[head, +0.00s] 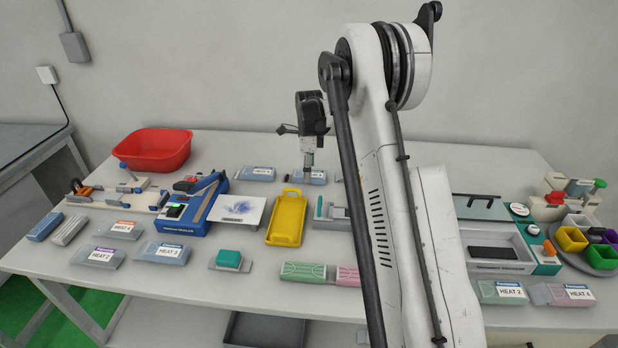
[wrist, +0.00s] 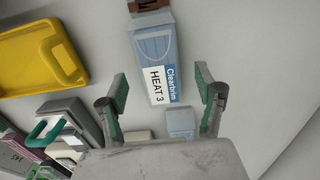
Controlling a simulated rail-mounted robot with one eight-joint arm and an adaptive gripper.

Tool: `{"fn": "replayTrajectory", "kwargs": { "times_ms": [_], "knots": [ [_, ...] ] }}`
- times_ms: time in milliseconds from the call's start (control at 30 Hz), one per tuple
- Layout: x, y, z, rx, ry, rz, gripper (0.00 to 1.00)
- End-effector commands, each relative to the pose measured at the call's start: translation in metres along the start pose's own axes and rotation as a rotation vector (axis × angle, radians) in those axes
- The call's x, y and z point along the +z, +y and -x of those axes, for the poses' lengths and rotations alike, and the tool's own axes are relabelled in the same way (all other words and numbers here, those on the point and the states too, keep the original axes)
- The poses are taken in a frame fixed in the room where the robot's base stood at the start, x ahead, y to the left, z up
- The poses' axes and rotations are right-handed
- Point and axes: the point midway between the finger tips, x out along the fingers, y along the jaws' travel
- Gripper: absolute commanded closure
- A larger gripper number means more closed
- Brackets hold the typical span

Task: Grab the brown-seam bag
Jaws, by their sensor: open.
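A pale blue bag (wrist: 152,45) with a brown seam (wrist: 148,5) at its far end lies flat in the wrist view, its white and blue label reading "Clearbrim HEAT 3". My gripper (wrist: 161,83) is open, its green-padded fingers to either side of the bag's labelled end in that view, with nothing held. In the head view the bag (head: 318,179) lies at the back of the table, partly hidden by my gripper (head: 308,166), which points down over it. I cannot tell the height between fingertips and bag.
A yellow tray (head: 286,217) lies in front of the bag. Another labelled bag (head: 257,174) lies to its left. A blue sealing device (head: 188,212) and a red bin (head: 153,149) stand further left. More bags lie along the front. My arm hides part of the table's middle right.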

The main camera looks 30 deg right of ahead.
Motion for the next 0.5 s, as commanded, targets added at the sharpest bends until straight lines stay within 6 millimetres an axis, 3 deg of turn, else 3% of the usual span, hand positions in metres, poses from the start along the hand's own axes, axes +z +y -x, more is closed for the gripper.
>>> {"fn": "replayTrajectory", "kwargs": {
  "times_ms": [133, 367, 500],
  "knots": [
    [0.0, 0.0, -0.019, 0.0, 0.0, 0.0, 0.33],
    [0.0, 0.0, -0.023, 0.0, 0.0, 0.0, 0.33],
    [0.0, 0.0, -0.023, 0.0, 0.0, 0.0, 0.48]
  ]
}}
